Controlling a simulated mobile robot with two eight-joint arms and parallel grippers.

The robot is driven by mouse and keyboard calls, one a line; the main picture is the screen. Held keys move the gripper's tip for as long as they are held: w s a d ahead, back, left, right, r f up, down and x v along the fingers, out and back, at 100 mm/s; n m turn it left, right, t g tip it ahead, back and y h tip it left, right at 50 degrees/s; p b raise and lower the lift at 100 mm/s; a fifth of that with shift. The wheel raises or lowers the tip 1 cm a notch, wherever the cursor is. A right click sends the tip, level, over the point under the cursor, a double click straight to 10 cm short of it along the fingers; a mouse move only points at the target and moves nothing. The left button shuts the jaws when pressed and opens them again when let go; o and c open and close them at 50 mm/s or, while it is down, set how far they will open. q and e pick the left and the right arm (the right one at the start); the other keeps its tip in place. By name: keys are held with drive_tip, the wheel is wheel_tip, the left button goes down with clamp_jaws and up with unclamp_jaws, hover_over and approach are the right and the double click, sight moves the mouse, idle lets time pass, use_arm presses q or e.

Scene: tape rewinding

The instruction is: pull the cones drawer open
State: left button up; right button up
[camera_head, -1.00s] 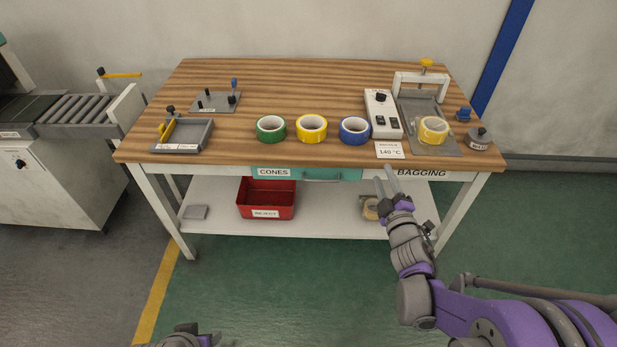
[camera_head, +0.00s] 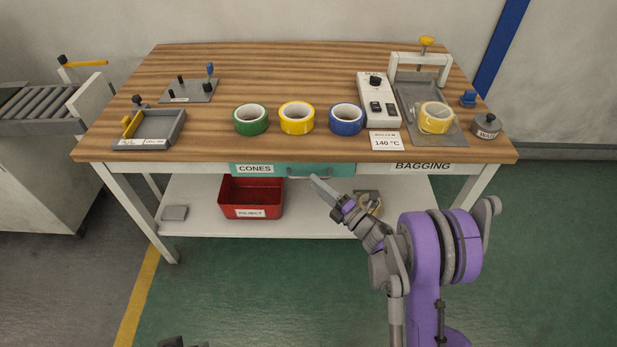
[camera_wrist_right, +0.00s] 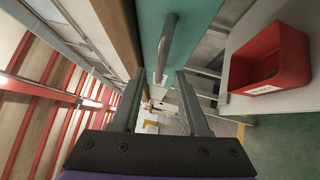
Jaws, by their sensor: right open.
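The cones drawer (camera_head: 279,169) is a teal front under the tabletop's front edge, with a white CONES label and a grey bar handle (camera_head: 310,173). It looks shut. In the right wrist view the teal front (camera_wrist_right: 186,22) and the handle (camera_wrist_right: 166,45) lie ahead of the fingers. My right gripper (camera_head: 318,185) is at the drawer's right part, just in front of and below the handle. In the wrist view its jaws (camera_wrist_right: 158,95) are apart, with the handle's near end beyond and roughly between the fingertips; contact cannot be told. My left gripper is not clearly visible.
Green (camera_head: 251,119), yellow (camera_head: 297,118) and blue (camera_head: 346,119) tape rolls stand on the wooden tabletop (camera_head: 270,70). A red reject bin (camera_head: 251,198) sits on the lower shelf (camera_head: 205,217). The BAGGING label (camera_head: 422,166) is right of the drawer. Floor in front is clear.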

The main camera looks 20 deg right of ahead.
drive_tip(key=shift+x, duration=1.95)
clamp_jaws()
